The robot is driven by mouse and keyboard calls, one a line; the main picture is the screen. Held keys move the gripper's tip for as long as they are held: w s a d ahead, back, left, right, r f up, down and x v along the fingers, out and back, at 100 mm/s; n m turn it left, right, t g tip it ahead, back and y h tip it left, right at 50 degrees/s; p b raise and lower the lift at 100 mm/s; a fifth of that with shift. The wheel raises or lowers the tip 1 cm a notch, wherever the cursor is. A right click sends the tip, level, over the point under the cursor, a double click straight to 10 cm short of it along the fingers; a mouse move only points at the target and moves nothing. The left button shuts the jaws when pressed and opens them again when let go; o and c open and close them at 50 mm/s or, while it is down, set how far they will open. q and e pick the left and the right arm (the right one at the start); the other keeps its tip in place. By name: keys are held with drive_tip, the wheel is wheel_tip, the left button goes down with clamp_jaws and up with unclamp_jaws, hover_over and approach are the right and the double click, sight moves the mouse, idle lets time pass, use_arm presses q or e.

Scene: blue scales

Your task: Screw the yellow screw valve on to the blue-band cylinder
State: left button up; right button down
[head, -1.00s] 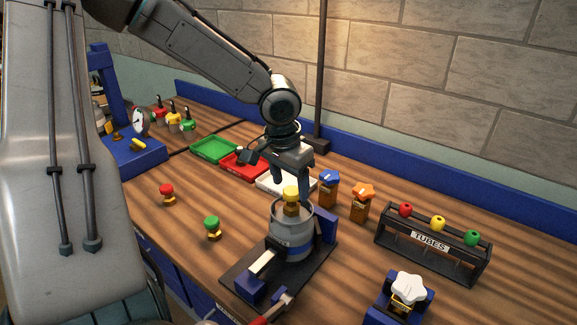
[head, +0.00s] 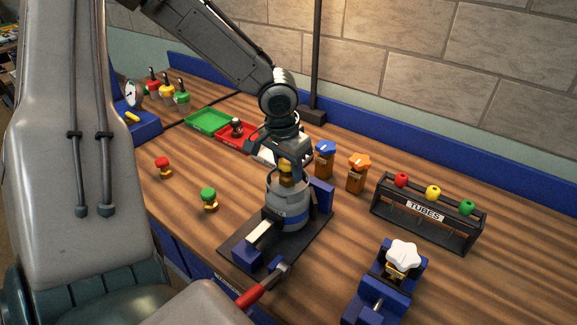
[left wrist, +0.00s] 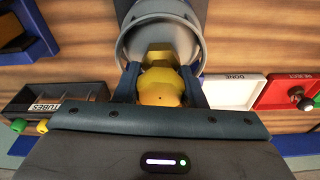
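The yellow screw valve (head: 285,167) is upright at the top of the grey cylinder with a blue band (head: 292,222). The cylinder stands upright in a black clamp fixture (head: 240,238). My left gripper (head: 286,170) points down over the cylinder, with its fingers at either side of the valve. In the left wrist view the yellow valve (left wrist: 160,88) sits between the two blue fingers, very close to both, over the open grey rim (left wrist: 127,45). I cannot tell whether the fingers press on it. My right gripper is not in view.
A red valve (head: 163,167) and a green valve (head: 208,198) stand left of the fixture. Blue-topped (head: 325,160) and orange-topped (head: 358,172) pieces stand close on the right. Beyond is the TUBES rack (head: 425,218). Behind are the green (head: 207,121), red and white trays.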

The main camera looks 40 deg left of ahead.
use_arm(q)
drive_tip(key=shift+r+m+p, duration=0.1)
drive_tip(key=shift+m+p, duration=0.2)
drive_tip(key=shift+p, duration=0.2)
drive_tip(key=shift+m+p, duration=0.5)
drive_tip(key=shift+p, duration=0.2)
drive_tip(key=shift+m+h+p, duration=0.3)
drive_tip(key=shift+m+p, duration=0.9)
drive_tip(key=shift+p, duration=0.25)
drive_tip(key=shift+m+g+h+p, duration=0.3)
drive_tip(key=shift+m+g+p, duration=0.1)
drive_tip(key=shift+m+p, duration=3.5)
drive_tip(key=shift+p, duration=0.9)
drive_tip(key=shift+m, duration=0.7)
drive_tip(key=shift+f+m+g+b, duration=0.3)
drive_tip(key=shift+m+b, duration=0.2)
drive_tip(key=shift+m, duration=0.2)
drive_tip(key=shift+r+m+b, duration=0.1)
drive_tip(key=shift+m+b, duration=2.2)
drive_tip(key=shift+r+m+g+b, duration=0.15)
drive_tip(key=shift+m+g+b, duration=0.15)
drive_tip(key=shift+m, duration=0.1)
